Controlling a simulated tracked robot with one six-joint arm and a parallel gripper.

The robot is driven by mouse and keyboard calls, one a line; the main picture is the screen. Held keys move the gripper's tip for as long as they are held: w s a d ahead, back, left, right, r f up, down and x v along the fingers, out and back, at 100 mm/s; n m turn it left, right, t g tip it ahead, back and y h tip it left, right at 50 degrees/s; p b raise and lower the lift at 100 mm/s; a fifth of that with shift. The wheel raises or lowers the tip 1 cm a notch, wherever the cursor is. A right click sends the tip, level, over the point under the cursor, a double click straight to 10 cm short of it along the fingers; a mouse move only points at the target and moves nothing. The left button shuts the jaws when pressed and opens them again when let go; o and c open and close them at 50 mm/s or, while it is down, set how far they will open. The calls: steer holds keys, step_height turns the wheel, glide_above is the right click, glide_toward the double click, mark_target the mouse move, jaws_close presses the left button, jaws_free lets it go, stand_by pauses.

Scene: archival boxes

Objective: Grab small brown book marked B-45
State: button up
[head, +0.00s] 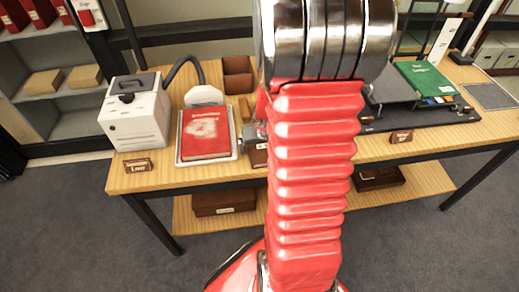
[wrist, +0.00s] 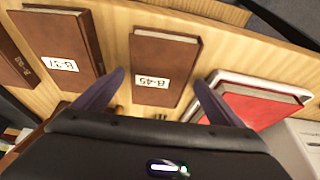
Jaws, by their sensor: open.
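The small brown book marked B-45 (wrist: 165,50) lies flat on the wooden table in the wrist view, its white label upside down. My gripper (wrist: 159,78) is open, with one dark finger on either side of the book's near part in the picture. There is nothing between the fingers that they visibly touch, and I cannot tell the height above the book. In the head view my red arm hides most of this part of the table.
A brown book marked B-37 (wrist: 62,45) lies left of B-45, with another brown book (wrist: 14,62) beyond it. A red book (wrist: 255,108) in a white tray sits close on the right. A white machine (head: 136,115) stands at the table's left.

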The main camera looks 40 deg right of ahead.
steer(key=shift+c, duration=0.6)
steer(key=c, duration=1.2)
steer(key=shift+o, duration=0.2)
steer(key=shift+r, duration=0.1)
step_height(320, 180, up, 10)
